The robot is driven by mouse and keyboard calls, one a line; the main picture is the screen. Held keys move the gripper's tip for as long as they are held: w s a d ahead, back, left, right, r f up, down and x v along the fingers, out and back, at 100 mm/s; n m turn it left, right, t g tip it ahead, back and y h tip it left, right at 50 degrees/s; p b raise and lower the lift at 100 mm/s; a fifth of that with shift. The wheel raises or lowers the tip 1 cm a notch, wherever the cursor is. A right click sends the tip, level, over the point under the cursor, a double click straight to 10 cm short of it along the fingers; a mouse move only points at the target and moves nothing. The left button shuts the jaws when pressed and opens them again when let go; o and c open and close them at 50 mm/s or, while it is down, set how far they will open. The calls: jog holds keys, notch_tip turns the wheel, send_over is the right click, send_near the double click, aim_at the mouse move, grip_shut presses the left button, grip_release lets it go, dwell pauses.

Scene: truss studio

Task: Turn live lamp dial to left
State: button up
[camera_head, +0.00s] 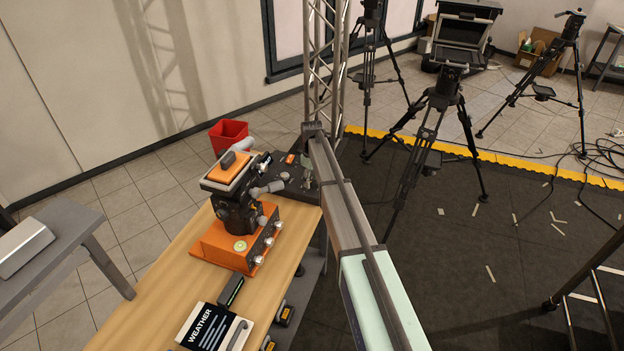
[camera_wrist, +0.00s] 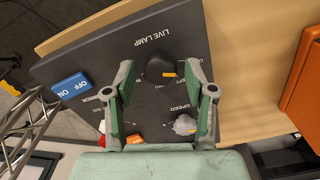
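The live lamp dial (camera_wrist: 159,65) is a round black knob with an orange mark on its lower right, as seen in the wrist view. It sits on a dark control panel (camera_wrist: 88,55) under the printed words LIVE LAMP. My gripper (camera_wrist: 162,70) is open, with one green-padded finger on each side of the dial. Gaps show between the dial and both pads. In the head view my gripper (camera_head: 308,168) reaches down over the panel (camera_head: 285,187) at the table's far end; the dial cannot be made out there.
A grey SPEED dial (camera_wrist: 184,125) lies beside my right finger, and a blue ON/OFF switch (camera_wrist: 70,86) is at the panel's left. An orange-and-black device (camera_head: 237,225) stands on the wooden table (camera_head: 150,290) near the panel. A WEATHER card (camera_head: 210,327) lies nearer.

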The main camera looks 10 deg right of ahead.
jog(key=c, duration=0.7)
jog(key=shift+m+b, duration=0.4)
jog(key=m+b, duration=0.2)
jog(key=shift+f+m, duration=0.15)
jog(key=shift+m, duration=0.15)
jog(key=m+b, duration=0.2)
jog(key=m, duration=0.3)
jog(key=shift+m, duration=0.3)
jog(key=o, duration=1.1)
jog(key=shift+o, duration=0.2)
